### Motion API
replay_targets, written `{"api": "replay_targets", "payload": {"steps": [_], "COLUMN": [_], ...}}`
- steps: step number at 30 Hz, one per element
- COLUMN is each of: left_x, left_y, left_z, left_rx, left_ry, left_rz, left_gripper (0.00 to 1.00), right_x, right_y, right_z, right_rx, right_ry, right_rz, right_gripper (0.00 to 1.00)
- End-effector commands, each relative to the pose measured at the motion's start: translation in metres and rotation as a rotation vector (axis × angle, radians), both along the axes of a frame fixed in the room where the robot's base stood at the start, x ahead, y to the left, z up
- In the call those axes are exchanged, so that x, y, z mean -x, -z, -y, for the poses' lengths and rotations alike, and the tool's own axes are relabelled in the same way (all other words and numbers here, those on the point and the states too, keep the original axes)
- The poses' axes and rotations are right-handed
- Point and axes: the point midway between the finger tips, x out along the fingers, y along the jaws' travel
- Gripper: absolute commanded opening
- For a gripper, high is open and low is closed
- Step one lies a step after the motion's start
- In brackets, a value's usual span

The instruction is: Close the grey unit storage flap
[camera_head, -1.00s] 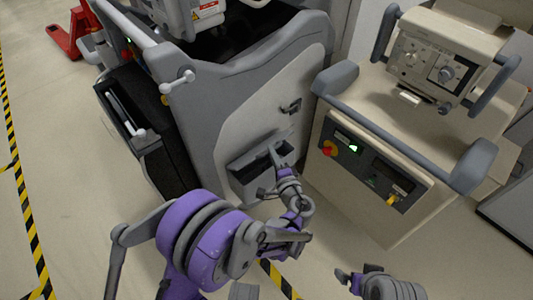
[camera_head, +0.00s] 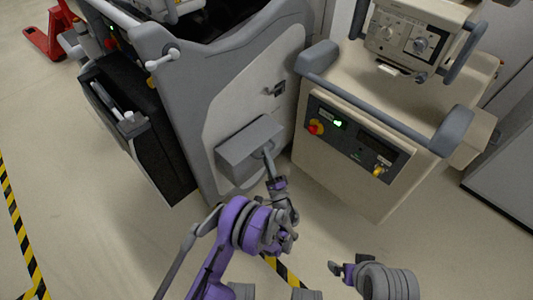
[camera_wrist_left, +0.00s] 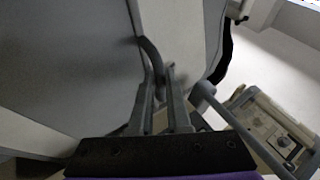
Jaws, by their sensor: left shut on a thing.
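The grey storage flap (camera_head: 246,139) is on the light side panel of the grey unit (camera_head: 222,90) in the head view. It stands out from the panel, showing a broad smooth grey face. My left gripper (camera_head: 267,154) is at the flap's front right part, shut on its curved grey handle. In the left wrist view the fingers (camera_wrist_left: 158,75) close around the curved handle (camera_wrist_left: 150,50), beside the large grey flap face (camera_wrist_left: 70,60). The storage space behind the flap is hidden. My right gripper (camera_head: 341,269) is low in the head view, away from the flap; its jaw opening is unclear.
A beige cart (camera_head: 345,185) with a control panel stands close on the right of the grey unit. A black open bin (camera_head: 140,130) is on the unit's left side. A red pallet jack (camera_head: 48,38) is at the far left. Floor in front is clear.

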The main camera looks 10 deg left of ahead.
Motion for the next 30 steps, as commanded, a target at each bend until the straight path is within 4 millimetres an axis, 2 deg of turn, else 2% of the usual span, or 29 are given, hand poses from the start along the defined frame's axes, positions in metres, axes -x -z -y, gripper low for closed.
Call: {"api": "replay_targets", "payload": {"steps": [1, 6, 21, 22, 23, 30], "left_x": [-0.0011, -0.0016, -0.0025, -0.0026, -0.0027, -0.0031], "left_y": [0.01, 0.0165, 0.0184, 0.0184, 0.0184, 0.0167], "left_z": [-0.0066, -0.0074, -0.007, -0.0068, -0.0067, -0.0066], "left_rx": [0.001, -0.028, -0.041, -0.042, -0.042, -0.04], "left_ry": [-0.007, -0.004, -0.002, -0.001, -0.001, -0.003], "left_rz": [0.0, 0.022, 0.03, 0.029, 0.029, 0.028], "left_gripper": [0.0, 0.0, 0.0, 0.39, 0.44, 0.45], "right_x": [0.0, 0.0, -0.0001, 0.0, 0.0, 0.0001], "right_y": [0.0002, 0.0003, 0.0004, 0.0004, 0.0004, 0.0004], "right_z": [0.0, 0.0, 0.0, 0.0, 0.0, 0.0], "right_rx": [0.0, 0.0, 0.0, 0.0, 0.0, 0.0], "right_ry": [0.0, 0.0, 0.0, 0.0, 0.0, 0.0], "right_rz": [0.0, 0.0, 0.0, 0.0, 0.0, 0.0], "right_gripper": [1.0, 1.0, 1.0, 1.0, 1.0, 1.0]}}
